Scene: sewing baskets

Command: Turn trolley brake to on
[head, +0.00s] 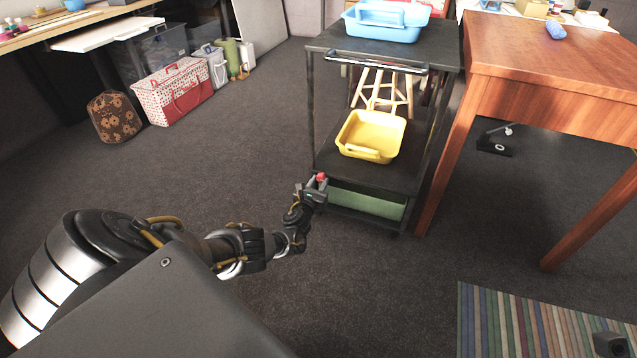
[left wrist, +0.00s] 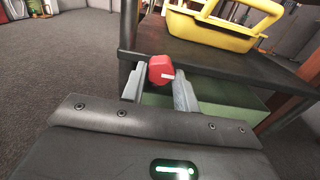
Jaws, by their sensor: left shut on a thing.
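The trolley (head: 335,160) is a black shelved cart in the middle of the head view. A small red brake knob (head: 322,177) sits at its front left post, by the middle shelf. In the left wrist view the red knob (left wrist: 161,69) has a white mark on its right side. My left gripper (head: 317,186) reaches it from the front left. Its two grey fingers (left wrist: 158,86) stand either side of the knob and are shut on it. My right gripper is not clearly seen.
A yellow basket (head: 370,136) is on the middle shelf and a blue basket (head: 385,22) on top. A green box (head: 365,205) lies below. A wooden table (head: 545,60) stands close on the right. Open carpet lies to the left.

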